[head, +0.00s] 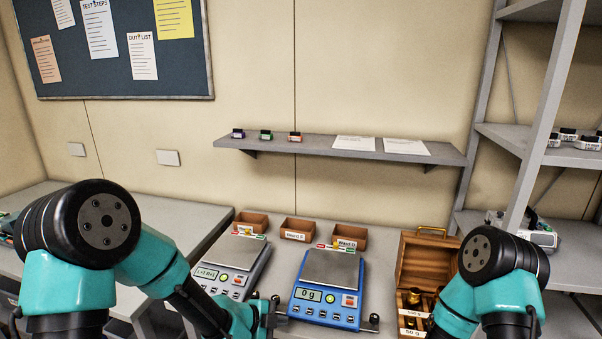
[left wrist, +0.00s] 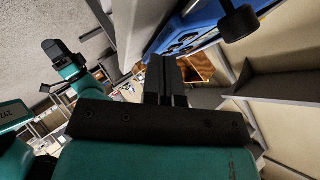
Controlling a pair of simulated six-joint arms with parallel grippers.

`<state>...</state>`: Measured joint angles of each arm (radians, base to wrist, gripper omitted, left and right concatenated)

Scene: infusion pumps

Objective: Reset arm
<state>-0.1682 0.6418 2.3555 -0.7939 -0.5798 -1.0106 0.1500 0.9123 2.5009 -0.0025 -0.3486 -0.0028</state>
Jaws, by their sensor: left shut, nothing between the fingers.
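My left gripper (head: 272,310) is low in the middle of the head view, in front of the gap between the two scales. In the left wrist view its fingers (left wrist: 166,80) are together with nothing between them. The blue scale (head: 325,290) shows "0 g" and has an empty pan; part of its blue body (left wrist: 192,32) shows in the left wrist view. The grey scale (head: 232,265) stands to its left, partly hidden by my left arm. My right arm rises at the lower right of the head view, and its gripper is out of sight.
An open wooden box (head: 429,262) with brass weights stands right of the blue scale, partly behind my right arm. Several small wooden bins (head: 297,230) line the back of the table. A wall shelf (head: 340,150) holds small coloured items and papers. Metal shelving (head: 542,140) stands at the right.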

